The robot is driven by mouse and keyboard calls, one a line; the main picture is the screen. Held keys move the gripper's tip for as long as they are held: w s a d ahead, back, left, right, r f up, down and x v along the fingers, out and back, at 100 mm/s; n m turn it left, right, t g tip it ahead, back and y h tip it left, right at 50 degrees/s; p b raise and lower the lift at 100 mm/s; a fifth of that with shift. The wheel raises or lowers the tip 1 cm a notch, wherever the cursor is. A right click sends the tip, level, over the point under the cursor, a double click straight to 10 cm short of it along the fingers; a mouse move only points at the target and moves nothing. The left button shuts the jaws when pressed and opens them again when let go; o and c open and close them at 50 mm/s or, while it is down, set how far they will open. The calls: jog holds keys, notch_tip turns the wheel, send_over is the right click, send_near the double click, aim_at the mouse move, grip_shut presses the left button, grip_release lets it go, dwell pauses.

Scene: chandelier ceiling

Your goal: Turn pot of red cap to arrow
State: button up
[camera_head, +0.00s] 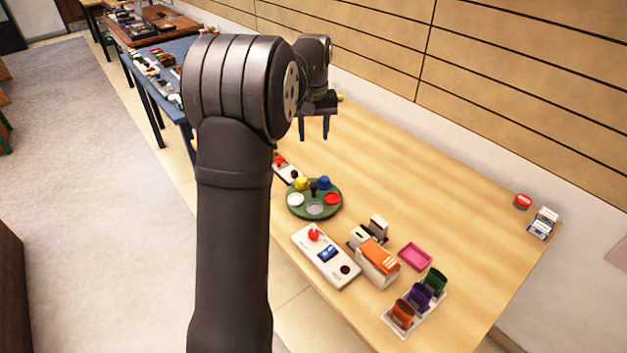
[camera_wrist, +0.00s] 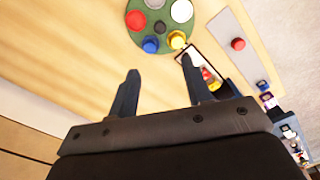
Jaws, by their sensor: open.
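A round green turntable (camera_head: 293,205) lies on the wooden table with a black post at its middle. A red cap (camera_head: 333,199) sits at its right, with white and grey round pieces in front and taller yellow and blue pieces at the back. In the wrist view the red cap (camera_wrist: 135,20) is at the upper left of the turntable (camera_wrist: 143,32). My gripper (camera_head: 314,138) is open and empty, its fingers pointing down behind the turntable; in the wrist view its fingertips (camera_wrist: 159,66) are apart from it. I cannot make out an arrow.
A white panel with a red knob (camera_head: 315,235), an orange-topped box (camera_head: 378,258), a pink tray (camera_head: 415,256) and a coloured holder (camera_head: 413,303) stand nearer. The table's right side is largely clear.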

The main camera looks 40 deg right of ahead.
aim_at(314, 185)
notch_tip(314, 185, down, 17)
jog(key=shift+f, duration=0.2)
dwell(0.3)
grip_shut()
